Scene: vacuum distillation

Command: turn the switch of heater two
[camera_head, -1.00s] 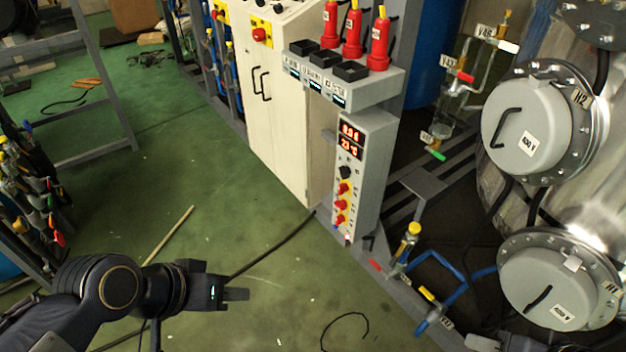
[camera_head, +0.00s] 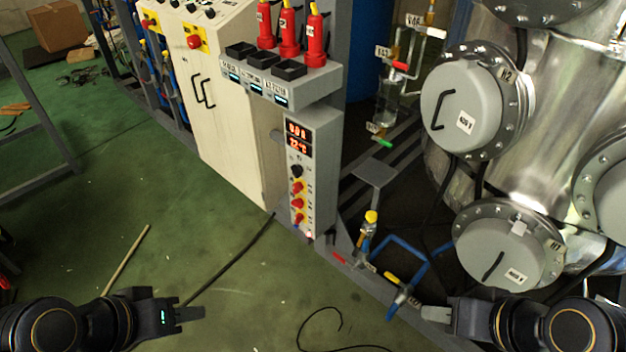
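A grey control panel (camera_head: 315,150) stands upright near the middle of the head view. It has two red displays at its top, a black knob (camera_head: 296,171) below them, and a column of red switches on yellow plates (camera_head: 298,202). I cannot read which switch belongs to heater two. My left gripper (camera_head: 190,314) is low at the left, over the floor and well apart from the panel. My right gripper (camera_head: 437,314) is low at the right, below the blue pipes, also apart from the panel. Both seem empty; their finger gaps are not clear.
A cream cabinet (camera_head: 225,110) stands left of the panel. A steel tank with round hatches (camera_head: 470,110) fills the right side. Blue pipes with a yellow-capped valve (camera_head: 370,218) stand right of the panel. Green floor (camera_head: 215,240) in front is mostly clear, with a black cable.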

